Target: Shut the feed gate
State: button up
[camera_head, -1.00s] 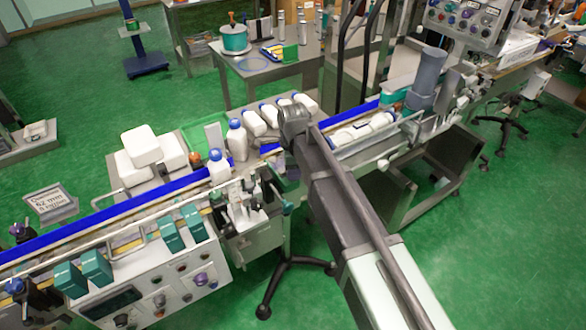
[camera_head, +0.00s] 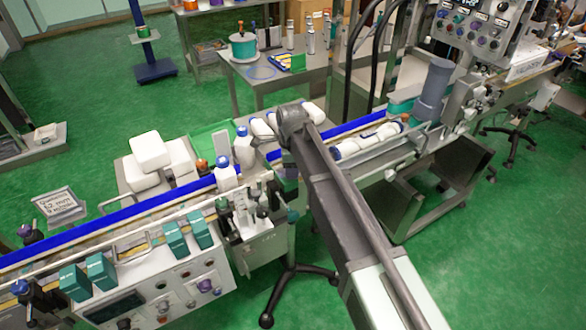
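I cannot pick out the feed gate for certain. The conveyor (camera_head: 130,208) with blue side rails runs diagonally from the lower left to the upper right. A white bottle with a blue cap (camera_head: 226,178) stands on it, beside a cluster of small fittings (camera_head: 246,205) on the near side. My arm reaches up from the lower right over the conveyor, and its dark joint (camera_head: 290,118) covers part of the line. My gripper is not visible; the arm hides the area beneath it. Whether anything is held cannot be seen.
A second capped bottle (camera_head: 244,148) stands behind the conveyor, near several white blocks (camera_head: 150,152). More white bottles lie right of my arm (camera_head: 368,138). A grey cylinder (camera_head: 434,88) stands farther right. A control panel with teal boxes (camera_head: 102,270) fronts the line. Green floor is open at lower right.

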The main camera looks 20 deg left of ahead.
jog(key=shift+o, duration=1.3)
notch_tip(320, 180, up, 11)
jog(key=p, duration=1.1)
jog(key=shift+f, duration=0.1)
